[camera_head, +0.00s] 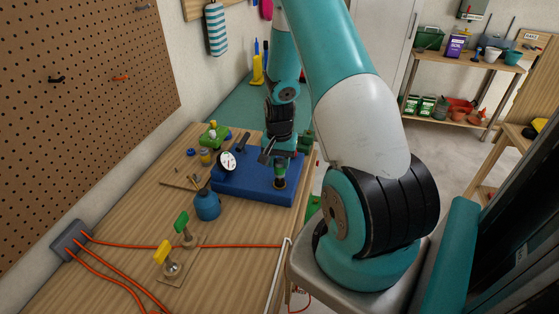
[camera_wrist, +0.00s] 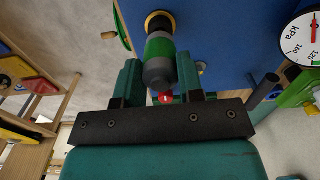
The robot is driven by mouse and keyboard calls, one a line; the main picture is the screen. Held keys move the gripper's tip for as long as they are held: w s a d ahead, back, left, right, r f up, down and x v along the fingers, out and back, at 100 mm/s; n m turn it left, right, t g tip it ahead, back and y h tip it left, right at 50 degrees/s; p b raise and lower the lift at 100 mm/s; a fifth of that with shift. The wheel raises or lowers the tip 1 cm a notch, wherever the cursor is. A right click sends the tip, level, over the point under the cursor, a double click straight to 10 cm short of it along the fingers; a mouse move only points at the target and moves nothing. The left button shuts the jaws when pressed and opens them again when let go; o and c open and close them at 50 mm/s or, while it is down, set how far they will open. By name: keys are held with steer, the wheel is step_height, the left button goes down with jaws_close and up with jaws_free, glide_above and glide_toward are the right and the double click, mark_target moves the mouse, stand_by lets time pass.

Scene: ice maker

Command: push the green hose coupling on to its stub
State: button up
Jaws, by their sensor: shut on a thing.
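The green hose coupling (camera_wrist: 159,48) is a grey cylinder with a green band, and its grey near end sits between my fingers. My gripper (camera_wrist: 160,76) is shut on it. The coupling's far end meets a brass-coloured ring (camera_wrist: 160,17) on the blue block, in line with it; the stub is hidden, and I cannot tell how far the coupling is on. In the head view my gripper (camera_head: 281,159) is above the right part of the blue block (camera_head: 240,186), with the coupling (camera_head: 280,170) upright below it.
A round kPa gauge (camera_head: 227,162) stands on the block's left side. Green and yellow tags (camera_head: 181,222) on stands and orange cables (camera_head: 130,246) lie nearer. The table's right edge is close to the block.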

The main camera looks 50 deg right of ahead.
steer(key=shift+f+b, duration=0.85)
steer(key=shift+f, duration=0.35)
steer(key=o, duration=1.2)
steer(key=shift+r, duration=0.1)
step_height(320, 180, up, 17)
steer(key=b, duration=0.3)
steer(key=shift+r, duration=0.2)
